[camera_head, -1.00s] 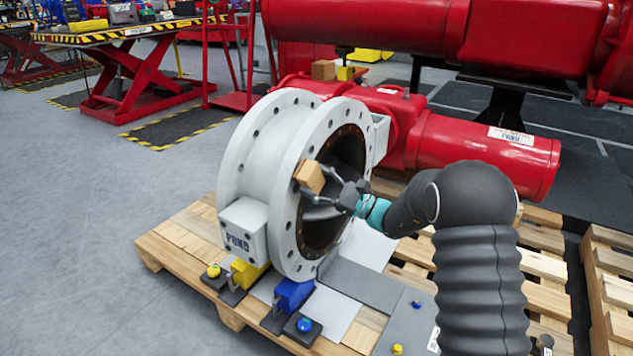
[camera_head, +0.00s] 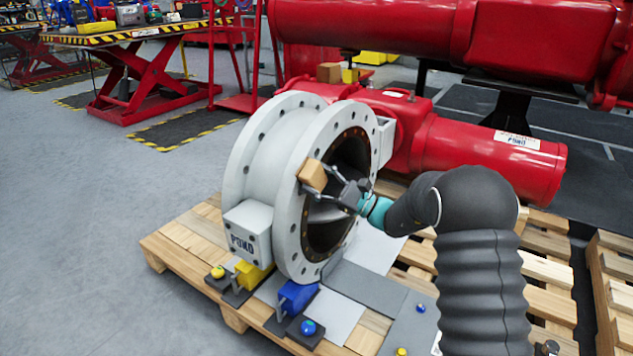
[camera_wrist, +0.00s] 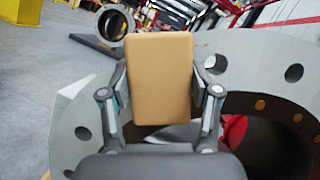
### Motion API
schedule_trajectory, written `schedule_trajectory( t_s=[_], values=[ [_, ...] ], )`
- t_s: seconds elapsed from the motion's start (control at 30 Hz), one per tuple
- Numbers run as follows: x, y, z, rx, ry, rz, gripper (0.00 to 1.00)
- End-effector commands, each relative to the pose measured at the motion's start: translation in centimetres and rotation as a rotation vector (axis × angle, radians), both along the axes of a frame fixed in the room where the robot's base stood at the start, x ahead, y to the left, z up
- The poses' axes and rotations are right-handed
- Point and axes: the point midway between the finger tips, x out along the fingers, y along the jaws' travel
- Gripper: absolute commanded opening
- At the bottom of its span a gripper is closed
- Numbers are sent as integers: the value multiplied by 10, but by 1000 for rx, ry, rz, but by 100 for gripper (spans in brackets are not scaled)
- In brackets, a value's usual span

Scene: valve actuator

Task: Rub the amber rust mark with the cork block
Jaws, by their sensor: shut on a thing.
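My gripper (camera_head: 327,187) is shut on the tan cork block (camera_head: 312,174) and holds it in front of the white flange face (camera_head: 291,217) of the large valve body. In the wrist view the cork block (camera_wrist: 160,80) stands between the two fingers, with the flange (camera_wrist: 75,128) behind and around it. I cannot tell whether the block touches the flange. No amber rust mark can be made out; the block and gripper may hide it. Small brown-orange spots (camera_wrist: 260,105) on the inner ring look like bolts or holes.
The valve stands on a wooden pallet (camera_head: 183,243). Yellow (camera_head: 250,275) and blue (camera_head: 296,296) blocks sit at its foot. A large red actuator cylinder (camera_head: 490,160) lies behind on the right. The grey floor (camera_head: 70,200) at left is clear.

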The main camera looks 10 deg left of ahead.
Motion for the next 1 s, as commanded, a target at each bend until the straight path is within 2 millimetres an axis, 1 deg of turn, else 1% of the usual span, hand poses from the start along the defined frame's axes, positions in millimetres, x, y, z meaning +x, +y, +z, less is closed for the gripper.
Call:
schedule_trajectory(
  t_s=[0.03, 0.3, 0.57, 1.0],
  values=[
    [3, -1, 5, 1, -3, -1, 34],
    [16, -7, 19, 1, -2, 0, 34],
    [21, -9, 24, 1, -1, 0, 34],
    [43, -14, 46, 0, -1, -1, 34]
  ],
)
